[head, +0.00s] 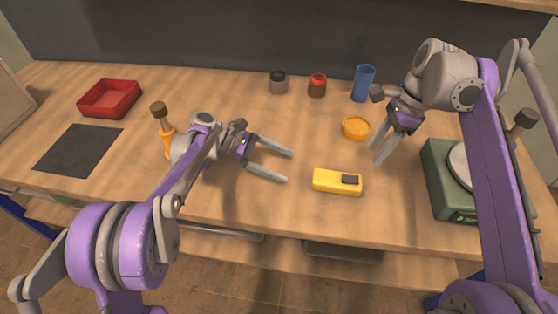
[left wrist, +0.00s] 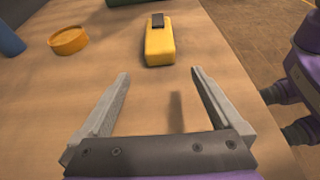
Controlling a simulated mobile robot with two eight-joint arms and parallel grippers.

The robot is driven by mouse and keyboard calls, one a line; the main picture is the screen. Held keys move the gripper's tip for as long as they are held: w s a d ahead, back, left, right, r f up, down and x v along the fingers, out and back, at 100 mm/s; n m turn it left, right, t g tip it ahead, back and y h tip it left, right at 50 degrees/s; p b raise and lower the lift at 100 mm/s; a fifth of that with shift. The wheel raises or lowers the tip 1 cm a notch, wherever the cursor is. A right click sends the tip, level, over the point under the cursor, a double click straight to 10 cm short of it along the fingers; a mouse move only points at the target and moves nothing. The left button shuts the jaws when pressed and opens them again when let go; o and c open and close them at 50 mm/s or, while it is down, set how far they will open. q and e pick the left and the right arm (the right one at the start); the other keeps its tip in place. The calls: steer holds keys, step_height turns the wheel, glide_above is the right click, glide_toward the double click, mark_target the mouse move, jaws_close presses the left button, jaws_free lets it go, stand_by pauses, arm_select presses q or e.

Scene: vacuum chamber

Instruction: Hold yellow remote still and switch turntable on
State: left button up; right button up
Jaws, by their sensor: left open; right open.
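The yellow remote (head: 327,181) lies on the table near its front edge, with a dark button area at its right end. It also shows in the left wrist view (left wrist: 159,47), ahead of the open fingers. My left gripper (head: 288,166) is open and empty, just left of the remote and pointing toward it, not touching. My right gripper (head: 380,153) is open and empty, above the table behind and to the right of the remote. The green box with a round pale disc (head: 436,178), perhaps the turntable, stands at the right, partly hidden by my right arm.
An orange round dish (head: 355,128) lies between the grippers. A blue cup (head: 363,84), a red-topped jar (head: 317,86) and a grey jar (head: 278,83) stand at the back. A red tray (head: 109,98) and a dark mat (head: 78,151) lie at the left. An orange-handled tool (head: 166,133) stands beside my left arm.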

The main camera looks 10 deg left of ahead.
mark_target(314, 177)
arm_select(q)
steer(key=x, duration=1)
steer(key=shift+d+f, duration=0.1)
jaws_close()
arm_select(e)
steer(key=shift+c, duration=1.1)
steer(key=a+r+h, duration=0.1)
steer(key=a+r+m+h, duration=0.1)
steer(key=a+r, duration=0.1)
steer(key=a+r+h, duration=0.1)
steer(key=r, duration=0.1)
steer(key=shift+s+a+m+h, duration=0.3)
jaws_close()
steer(key=shift+r+t, duration=0.2)
steer(key=shift+t, duration=0.1)
